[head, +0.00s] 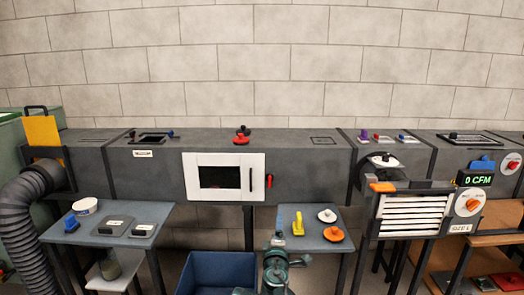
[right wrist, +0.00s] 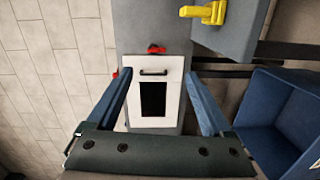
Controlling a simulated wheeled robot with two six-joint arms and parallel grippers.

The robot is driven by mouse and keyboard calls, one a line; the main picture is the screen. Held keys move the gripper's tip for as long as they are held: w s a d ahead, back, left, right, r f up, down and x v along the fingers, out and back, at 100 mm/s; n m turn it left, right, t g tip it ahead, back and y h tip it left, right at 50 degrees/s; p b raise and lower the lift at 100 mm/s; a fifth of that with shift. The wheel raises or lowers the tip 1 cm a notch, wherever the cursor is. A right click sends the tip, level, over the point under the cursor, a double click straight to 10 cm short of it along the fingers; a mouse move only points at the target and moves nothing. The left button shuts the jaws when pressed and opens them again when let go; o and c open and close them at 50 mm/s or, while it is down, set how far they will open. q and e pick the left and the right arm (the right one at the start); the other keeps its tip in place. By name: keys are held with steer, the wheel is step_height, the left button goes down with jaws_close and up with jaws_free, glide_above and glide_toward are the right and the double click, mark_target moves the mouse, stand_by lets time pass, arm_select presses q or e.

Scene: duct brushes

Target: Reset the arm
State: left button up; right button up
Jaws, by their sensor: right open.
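My right gripper (right wrist: 158,74) is open and empty in the right wrist view, its two blue fingers spread apart. Beyond the fingers is a white access door (right wrist: 171,83) with a dark window and a handle (right wrist: 154,72). The gripper appears apart from the door. In the head view the door (head: 241,160) is shut on the grey duct, with a red latch (head: 269,181) at its right side. A green arm part of mine shows at the bottom centre; its fingers are not clear there. My left gripper is not in view.
A blue bin (head: 215,262) stands below the door. A right-hand table (head: 312,217) holds a yellow tool (head: 298,224) and two knobbed discs. A left table (head: 78,235) holds several small items. A black hose (head: 30,215) hangs at left; a louvred vent (head: 412,212) is at right.

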steer(key=s+d+f+m+g+h, duration=0.2)
steer(key=s+d+f+m+g, duration=0.2)
steer(key=d+f+m, duration=0.3)
steer(key=s+d+f+m+g+h, duration=0.3)
steer(key=d+f+m+g, duration=0.15)
steer(key=d, duration=0.35)
steer(key=s+a+f+m+g+y, duration=0.1)
steer(key=s+f+m+g+y, duration=0.15)
steer(key=s+f+g, duration=0.35)
steer(key=s+a+f+m+g+y, duration=0.2)
steer(key=s+f+y, duration=0.2)
steer(key=s, duration=0.5)
steer(key=s+a+r+n+p, duration=0.1)
steer(key=s+a+r+p, duration=0.1)
steer(key=r+p, duration=0.6)
steer(key=s+a+r+n+g+p, duration=0.1)
steer(key=s+a+r+p, duration=0.1)
steer(key=a+r+p, duration=0.3)
steer(key=s+a+r+n+h+p, duration=0.1)
steer(key=a+r+p, duration=0.3)
steer(key=r+p, duration=0.8)
steer(key=shift+s+r+n, duration=0.3)
steer(key=shift+s+r, duration=0.25)
